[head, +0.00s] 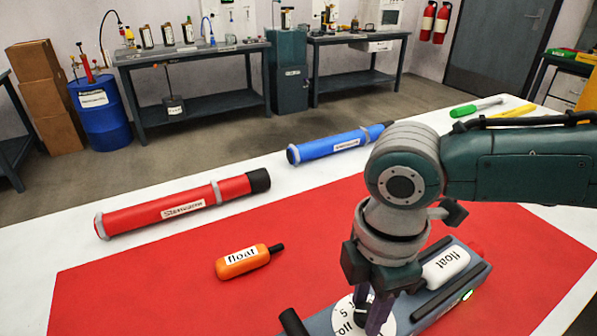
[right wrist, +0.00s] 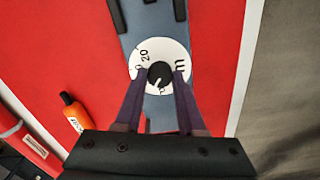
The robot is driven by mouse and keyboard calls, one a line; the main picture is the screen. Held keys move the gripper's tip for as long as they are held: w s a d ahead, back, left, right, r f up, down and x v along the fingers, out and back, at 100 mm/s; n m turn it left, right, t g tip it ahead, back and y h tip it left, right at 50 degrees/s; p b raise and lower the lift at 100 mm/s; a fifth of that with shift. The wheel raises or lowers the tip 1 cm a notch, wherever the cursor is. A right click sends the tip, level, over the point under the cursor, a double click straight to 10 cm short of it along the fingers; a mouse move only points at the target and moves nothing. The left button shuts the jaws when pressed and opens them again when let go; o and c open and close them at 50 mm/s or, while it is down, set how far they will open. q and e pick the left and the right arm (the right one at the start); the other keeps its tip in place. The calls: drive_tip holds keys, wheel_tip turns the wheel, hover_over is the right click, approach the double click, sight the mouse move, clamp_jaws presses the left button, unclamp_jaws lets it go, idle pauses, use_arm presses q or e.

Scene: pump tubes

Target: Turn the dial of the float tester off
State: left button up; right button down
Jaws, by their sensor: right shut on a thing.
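The float tester (head: 320,322) is a long grey-blue box on the red mat, partly hidden behind my right arm. It also shows in the right wrist view (right wrist: 150,17). Its dial (right wrist: 160,74) is a black knob on a white disc with printed marks, some covered by my fingers. A white float labelled "float" (head: 446,266) lies on the tester, and a small green light (head: 467,295) glows on its side. My right gripper (head: 371,312) points down with its purple fingers shut on the knob, one on each side. My left gripper is not in view.
An orange float (head: 242,262) lies on the red mat (head: 150,285), left of the tester. A red pump tube (head: 180,206) and a blue one (head: 335,146) lie along the table's far side. A green-handled tool (head: 466,111) lies at the far right. The mat's left part is clear.

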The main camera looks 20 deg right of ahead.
sight(366, 313)
drive_tip(key=n+p, duration=0.1)
drive_tip(key=n, duration=0.4)
drive_tip(key=shift+n, duration=0.3)
idle(0.4)
drive_tip(key=c, duration=0.5)
unclamp_jaws()
drive_tip(key=shift+r, duration=0.1)
wheel_tip(366, 313, up, 10)
drive_tip(key=p, duration=0.2)
